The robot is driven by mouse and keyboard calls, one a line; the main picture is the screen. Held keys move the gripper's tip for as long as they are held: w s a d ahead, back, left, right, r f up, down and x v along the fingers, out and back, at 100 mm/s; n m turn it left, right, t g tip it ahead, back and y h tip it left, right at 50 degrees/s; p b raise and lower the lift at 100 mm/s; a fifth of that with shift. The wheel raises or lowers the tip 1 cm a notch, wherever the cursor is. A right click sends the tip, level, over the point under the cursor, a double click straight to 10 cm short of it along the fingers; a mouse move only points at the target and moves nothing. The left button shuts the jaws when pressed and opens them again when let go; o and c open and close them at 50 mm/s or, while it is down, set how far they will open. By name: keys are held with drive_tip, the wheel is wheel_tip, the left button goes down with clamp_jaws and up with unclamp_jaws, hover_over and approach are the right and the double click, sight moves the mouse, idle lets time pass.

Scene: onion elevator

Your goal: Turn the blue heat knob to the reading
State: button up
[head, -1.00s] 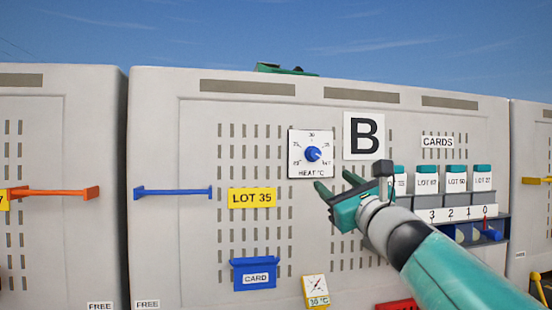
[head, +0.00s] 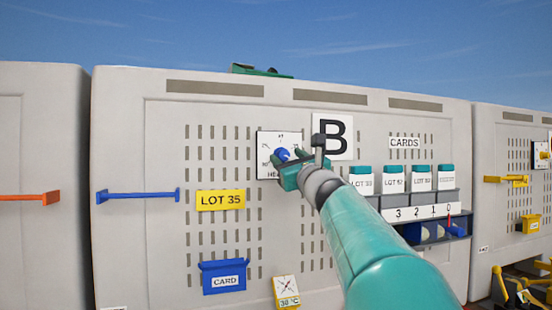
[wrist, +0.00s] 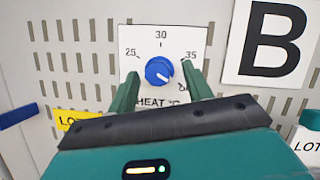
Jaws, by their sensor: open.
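The blue heat knob (head: 281,155) sits on a white dial plate on unit B. In the wrist view the knob (wrist: 158,70) shows its white mark toward the lower right, past the 35, with 30 at the top and 25 at the left. My gripper (wrist: 161,80) is open, with one green finger on each side of the knob; I cannot tell whether they touch it. In the head view my gripper (head: 287,164) partly covers the dial plate. A small gauge (head: 286,290) low on the panel is labelled 30 °C.
A yellow LOT 35 label (head: 220,200), a blue handle (head: 138,195) and a blue CARD holder (head: 223,277) lie left of and below the dial. A card rack (head: 420,212) stands to the right. The B sign (head: 333,136) is close beside the dial.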

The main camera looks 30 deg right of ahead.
drive_tip(key=shift+w+a+r, duration=0.1)
drive_tip(key=shift+w+r, duration=0.05)
drive_tip(key=shift+w, duration=0.25)
drive_tip(key=c, duration=1)
